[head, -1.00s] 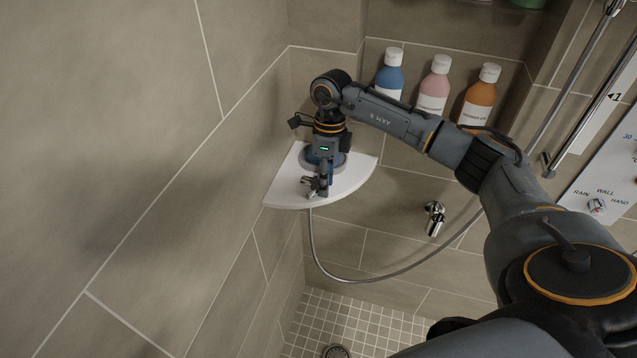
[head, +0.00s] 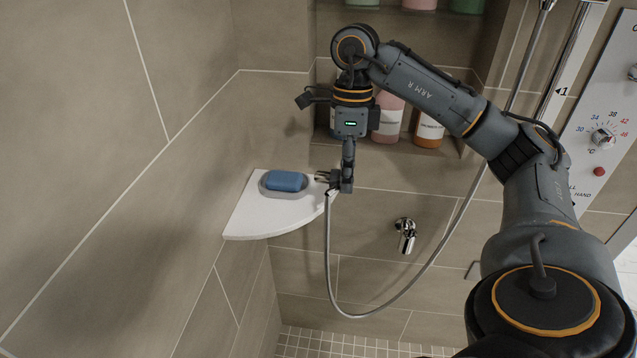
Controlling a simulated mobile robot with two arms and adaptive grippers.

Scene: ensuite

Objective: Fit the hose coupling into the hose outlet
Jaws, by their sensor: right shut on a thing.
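My right gripper (head: 342,180) is shut on the end of the grey shower hose (head: 329,255), just off the right side of the white corner shelf. The hose coupling is at that end and is mostly hidden by the fingers. The hose hangs from the gripper in a long loop and rises at the right towards the rail. The chrome hose outlet (head: 405,235) sticks out of the tiled wall, to the right of and lower than the gripper in the head view. The coupling and the outlet are clearly apart. My left gripper is not in view.
A white corner shelf (head: 250,215) holds a blue soap bar (head: 284,181) in a grey dish. Bottles (head: 388,118) stand in the wall niche behind my arm. A control panel (head: 600,150) and a rail are at the right. The wall around the outlet is free apart from the hose.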

